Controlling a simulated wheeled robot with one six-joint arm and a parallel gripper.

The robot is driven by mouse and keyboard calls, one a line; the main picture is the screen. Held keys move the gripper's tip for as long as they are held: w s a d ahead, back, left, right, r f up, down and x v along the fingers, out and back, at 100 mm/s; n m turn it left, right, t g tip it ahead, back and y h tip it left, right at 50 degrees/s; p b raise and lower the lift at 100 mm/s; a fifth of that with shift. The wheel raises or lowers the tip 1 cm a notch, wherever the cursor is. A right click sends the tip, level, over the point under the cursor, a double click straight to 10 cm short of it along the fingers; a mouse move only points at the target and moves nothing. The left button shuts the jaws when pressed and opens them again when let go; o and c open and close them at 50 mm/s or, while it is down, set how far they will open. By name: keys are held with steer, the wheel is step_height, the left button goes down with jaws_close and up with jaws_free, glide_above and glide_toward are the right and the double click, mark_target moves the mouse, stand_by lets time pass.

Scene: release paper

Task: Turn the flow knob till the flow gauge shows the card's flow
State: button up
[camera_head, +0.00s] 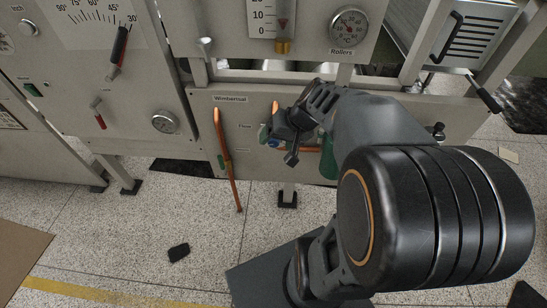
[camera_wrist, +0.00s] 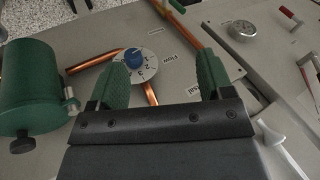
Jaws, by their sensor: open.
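The blue flow knob (camera_wrist: 133,59) sits at the middle of a white numbered dial (camera_wrist: 138,72), by a label "Flow" (camera_wrist: 167,57). A bit of blue shows in the head view (camera_head: 273,143), mostly hidden by my gripper (camera_head: 278,146). In the wrist view my gripper (camera_wrist: 162,65) is open, green fingers apart, with the knob nearer the left finger; contact is not visible. An upright scale gauge (camera_head: 283,22) has a red marker between 0 and 10; I cannot tell whether it is the flow gauge. I cannot identify the card.
A copper pipe (camera_head: 225,160) stands left of my gripper. A green cylinder (camera_wrist: 30,85) is left of the knob in the wrist view. A round gauge (camera_head: 165,122) and red-handled lever (camera_head: 99,118) are further left. A "Rollers" dial (camera_head: 349,27) is above. The floor is mostly clear.

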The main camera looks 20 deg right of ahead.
mark_target(276, 144)
steer(key=w+d+f+m+t+y+b, duration=0.1)
steer(key=w+d+f+m+t+b, duration=0.4)
steer(key=d+f, duration=0.45)
steer(key=shift+n+g, duration=0.5)
steer(key=shift+n, duration=0.1)
steer(key=b+x, duration=0.1)
steer(key=x, duration=0.3)
steer(key=b+x, duration=0.1)
steer(key=x, duration=0.3)
steer(key=b+x, duration=0.1)
steer(key=x, duration=0.3)
steer(key=shift+w+d+f+b, duration=0.1)
steer(key=shift+w+d+b, duration=0.1)
steer(key=shift+w+b, duration=0.25)
steer(key=shift+w, duration=0.1)
